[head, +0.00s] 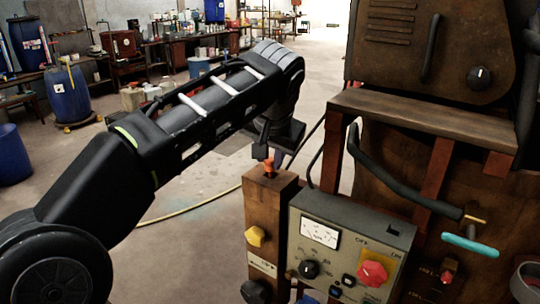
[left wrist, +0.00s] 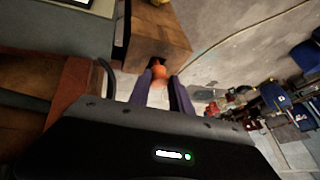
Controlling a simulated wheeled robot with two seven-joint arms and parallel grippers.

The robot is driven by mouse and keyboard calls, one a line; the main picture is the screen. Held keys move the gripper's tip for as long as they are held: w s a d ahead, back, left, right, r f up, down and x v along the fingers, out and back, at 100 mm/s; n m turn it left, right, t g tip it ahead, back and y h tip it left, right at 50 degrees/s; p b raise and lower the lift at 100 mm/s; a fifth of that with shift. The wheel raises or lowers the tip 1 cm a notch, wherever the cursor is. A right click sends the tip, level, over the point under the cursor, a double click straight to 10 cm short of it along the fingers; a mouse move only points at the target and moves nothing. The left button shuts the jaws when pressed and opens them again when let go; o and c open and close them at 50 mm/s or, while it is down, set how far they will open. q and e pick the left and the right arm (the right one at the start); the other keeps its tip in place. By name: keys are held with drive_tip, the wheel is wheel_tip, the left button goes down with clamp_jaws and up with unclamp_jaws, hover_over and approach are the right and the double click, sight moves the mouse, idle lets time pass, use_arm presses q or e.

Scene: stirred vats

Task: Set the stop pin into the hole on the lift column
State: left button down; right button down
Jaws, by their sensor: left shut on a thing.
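The orange-red stop pin (head: 268,167) is upright at the top of a brown, rust-stained post, which I take for the lift column (head: 270,192). My left gripper (head: 273,156) reaches down over the post top and is shut on the pin. In the left wrist view, the pin (left wrist: 158,71) lies between the two fingertips (left wrist: 161,80), beside the brown column top (left wrist: 160,38). The hole is hidden, and I cannot tell whether the pin's lower end is in it. My right gripper is not in view.
A grey control box (head: 345,240) with a gauge and knobs stands right of the column. A rusty machine (head: 430,130) with a dark hose rises behind it. A yellow knob (head: 256,236) sticks out of the column's front. Open floor lies left, with blue drums (head: 70,95) beyond.

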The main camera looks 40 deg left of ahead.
use_arm(q)
drive_tip(key=shift+f+b, duration=0.45)
drive_tip(key=shift+f, duration=0.2)
drive_tip(key=c, duration=1.1)
unclamp_jaws()
drive_tip(key=shift+r, duration=0.2)
drive_tip(key=v, duration=0.2)
drive_tip(key=shift+s+d+r, duration=0.15)
drive_tip(key=shift+s+r, duration=0.05)
drive_tip(key=shift+r, duration=0.1)
drive_tip(key=p+v, duration=0.4)
drive_tip(key=shift+s+d+r, duration=0.15)
drive_tip(key=shift+r, duration=0.15)
